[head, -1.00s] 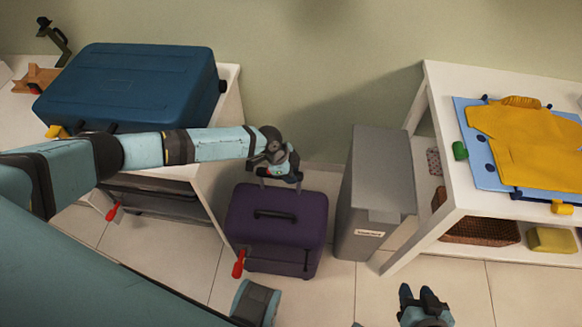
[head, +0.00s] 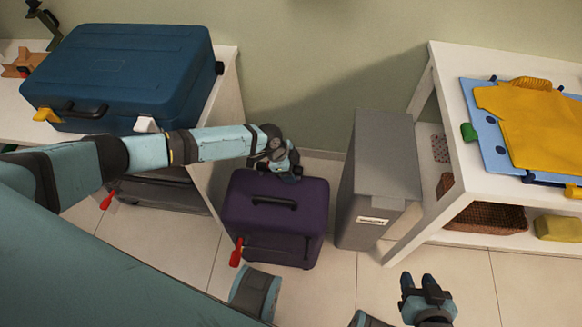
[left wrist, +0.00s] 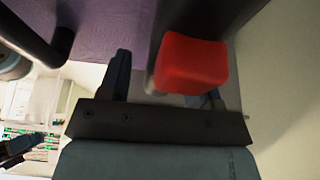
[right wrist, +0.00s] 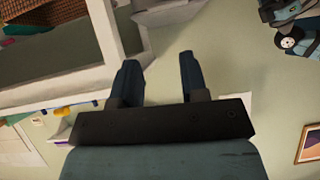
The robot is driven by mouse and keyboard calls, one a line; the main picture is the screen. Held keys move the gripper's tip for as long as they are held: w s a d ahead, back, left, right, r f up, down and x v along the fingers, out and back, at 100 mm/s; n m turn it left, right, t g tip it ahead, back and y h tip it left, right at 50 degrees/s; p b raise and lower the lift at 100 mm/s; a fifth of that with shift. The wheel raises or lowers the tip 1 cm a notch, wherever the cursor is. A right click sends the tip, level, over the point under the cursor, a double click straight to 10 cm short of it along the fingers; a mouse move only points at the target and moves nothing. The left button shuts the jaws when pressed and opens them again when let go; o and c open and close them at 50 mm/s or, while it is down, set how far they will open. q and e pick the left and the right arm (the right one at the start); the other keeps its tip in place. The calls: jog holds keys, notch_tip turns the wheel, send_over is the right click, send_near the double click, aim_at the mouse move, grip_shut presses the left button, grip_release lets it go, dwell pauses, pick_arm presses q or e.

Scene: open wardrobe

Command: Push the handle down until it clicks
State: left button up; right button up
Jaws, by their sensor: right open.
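The purple suitcase (head: 285,222) stands upright on the floor, with a dark carry handle (head: 275,203) on its top. A red lever-like piece (head: 236,252) sticks out at its lower front left. My left gripper (head: 283,177) is at the suitcase's back top edge. In the left wrist view its fingers (left wrist: 166,75) are apart, with a red block (left wrist: 190,62) in front of and between them. I cannot tell whether they touch it. The purple surface (left wrist: 105,25) lies just beyond. My right gripper (head: 423,285) is open and empty, away from the suitcase; it also shows in the right wrist view (right wrist: 157,65).
A grey bin (head: 378,185) stands close to the right of the suitcase. A white table (head: 445,75) with folded yellow clothing (head: 535,125) is at the right. A blue suitcase (head: 125,75) lies on the left white table. Tile floor is free in front.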

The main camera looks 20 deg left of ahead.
pick_arm(q)
jog(key=shift+a+r, duration=0.15)
jog(key=shift+r, duration=0.4)
jog(key=p+v, duration=0.2)
jog(key=v, duration=1.1)
pick_arm(e)
jog(key=shift+s+d+r, duration=0.1)
jog(key=shift+r, duration=0.25)
pick_arm(q)
jog(key=shift+f, duration=0.1)
pick_arm(e)
jog(key=shift+r, duration=0.15)
pick_arm(q)
jog(key=s+d+f+n+t+h, duration=0.2)
jog(key=s+d+n+t+h, duration=0.15)
jog(key=s+d, duration=1)
jog(key=s+a+r+n+t+y, duration=0.2)
jog(key=s+a+n+t+y, duration=0.35)
jog(key=s+n, duration=0.35)
notch_tip(320, 180, up, 15)
jog(key=a+t+h+p, duration=0.1)
jog(key=p, duration=1.7)
jog(key=shift+s+a, duration=0.35)
jog(key=shift+s, duration=0.1)
pick_arm(e)
notch_tip(320, 180, up, 14)
jog(key=d, duration=0.1)
jog(key=shift+s+r+h, duration=0.25)
jog(key=shift+s+h, duration=0.05)
jog(key=shift+s, duration=0.15)
